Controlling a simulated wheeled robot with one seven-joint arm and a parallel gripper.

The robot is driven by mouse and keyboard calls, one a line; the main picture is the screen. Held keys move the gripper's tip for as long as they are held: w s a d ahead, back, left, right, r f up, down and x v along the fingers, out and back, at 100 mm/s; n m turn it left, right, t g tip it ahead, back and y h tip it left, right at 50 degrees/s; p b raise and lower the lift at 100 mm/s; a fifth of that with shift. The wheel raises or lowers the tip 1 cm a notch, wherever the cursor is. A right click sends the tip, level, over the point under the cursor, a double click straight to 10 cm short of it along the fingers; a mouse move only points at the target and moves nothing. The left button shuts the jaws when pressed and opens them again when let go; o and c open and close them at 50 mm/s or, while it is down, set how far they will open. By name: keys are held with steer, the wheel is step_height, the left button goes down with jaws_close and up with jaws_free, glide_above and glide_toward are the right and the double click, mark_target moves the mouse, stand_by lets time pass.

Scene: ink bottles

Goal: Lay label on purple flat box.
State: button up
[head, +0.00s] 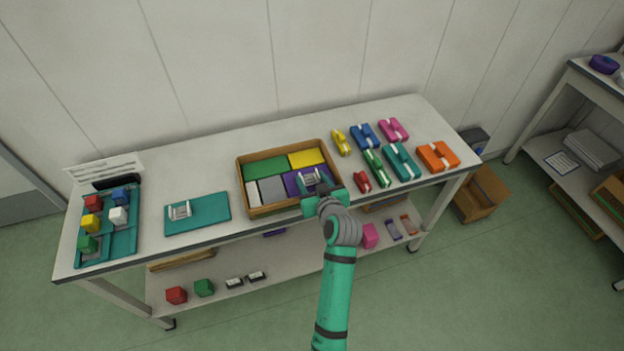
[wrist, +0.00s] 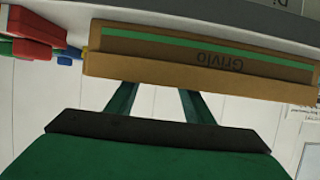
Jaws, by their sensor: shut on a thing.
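The purple flat box (head: 292,187) lies in the front right part of the wooden tray (head: 282,207), partly covered. A small white-and-grey label (head: 309,176) shows over the purple box, at the tip of my gripper (head: 315,184). My gripper is shut on the label; I cannot tell whether the label touches the box. In the wrist view, my two teal fingers (wrist: 160,95) reach behind the tray's front wall (wrist: 200,68), which hides their tips and the label.
Green (head: 265,168), yellow (head: 306,158) and grey boxes fill the rest of the tray. A similar white piece (head: 180,210) stands on a teal mat (head: 208,213) to the left. A teal tray of coloured blocks (head: 122,242) is far left. Several coloured boxes (head: 402,160) stand on the right.

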steer(key=shift+f, duration=0.15)
steer(key=shift+f, duration=0.1)
steer(key=o, duration=1)
